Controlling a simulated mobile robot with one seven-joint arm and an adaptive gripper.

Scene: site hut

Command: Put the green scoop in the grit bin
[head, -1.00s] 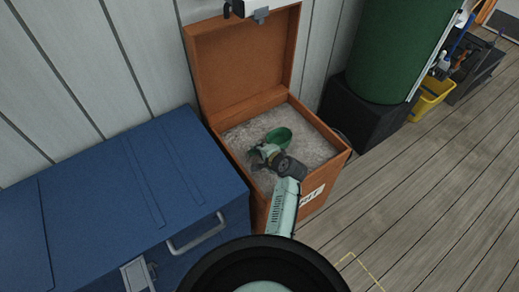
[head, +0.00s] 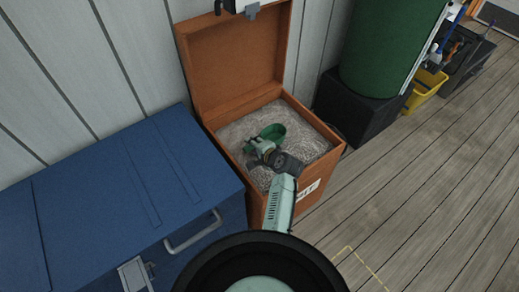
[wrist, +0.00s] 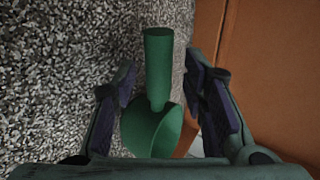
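The green scoop (head: 272,132) is inside the open orange grit bin (head: 319,165), over the grey grit. In the wrist view the scoop (wrist: 158,65) lies between my two fingers, its handle pointing away and its rounded bowl nearer the palm. My gripper (wrist: 163,105) is open, with a visible gap between each finger and the scoop. In the head view my gripper (head: 262,150) is low inside the bin, beside the scoop and partly covering it. I cannot tell whether the scoop rests fully on the grit (wrist: 60,80).
The bin's lid (head: 240,60) stands open against the pale wall. A blue chest (head: 110,195) is close on the left. A black block (head: 355,105) bearing a green barrel (head: 392,45) stands right of the bin, with a yellow bucket (head: 425,90) beyond. The plank floor at right is clear.

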